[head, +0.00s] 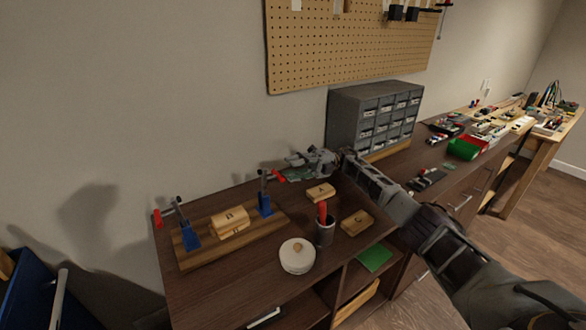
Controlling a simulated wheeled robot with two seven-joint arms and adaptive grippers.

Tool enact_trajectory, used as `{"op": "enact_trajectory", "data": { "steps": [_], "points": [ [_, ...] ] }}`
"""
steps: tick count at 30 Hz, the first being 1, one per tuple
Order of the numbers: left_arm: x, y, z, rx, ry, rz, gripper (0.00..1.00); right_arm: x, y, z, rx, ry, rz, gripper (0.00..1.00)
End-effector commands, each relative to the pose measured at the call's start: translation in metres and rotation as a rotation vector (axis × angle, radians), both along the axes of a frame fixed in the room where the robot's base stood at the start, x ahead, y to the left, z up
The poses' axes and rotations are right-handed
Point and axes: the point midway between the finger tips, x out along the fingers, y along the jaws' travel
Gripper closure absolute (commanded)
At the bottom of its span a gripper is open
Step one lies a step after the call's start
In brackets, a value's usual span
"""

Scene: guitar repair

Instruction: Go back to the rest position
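My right arm comes in from the lower right and reaches over the desk (220,285). My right gripper (292,160) is at the back of the desk, left of the grey drawer cabinet (343,122) and beside the right clamp (264,195). A flat green thing (298,174) shows just under its fingers. I cannot tell whether the fingers touch it or how far they are apart. My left gripper is not in view.
Two blue clamps stand on a wooden board (200,258) with stacked wooden blocks (230,222). Wooden blocks A (320,192) and C (357,222), a dark cup (325,235) and a round white object (297,257) stand nearby. A pegboard (345,50) hangs above.

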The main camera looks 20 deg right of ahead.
Motion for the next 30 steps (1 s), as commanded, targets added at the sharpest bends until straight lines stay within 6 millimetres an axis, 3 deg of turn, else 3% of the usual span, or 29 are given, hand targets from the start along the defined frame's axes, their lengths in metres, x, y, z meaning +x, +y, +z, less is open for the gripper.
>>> {"op": "enact_trajectory", "data": {
  "steps": [13,30],
  "points": [
    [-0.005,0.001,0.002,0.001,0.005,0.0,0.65,0.0,0.0,0.009,0.0,0.0,0.0,0.66],
    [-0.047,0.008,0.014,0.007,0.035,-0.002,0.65,0.0,0.0,0.067,0.0,0.0,0.0,0.66]
  ]
}}
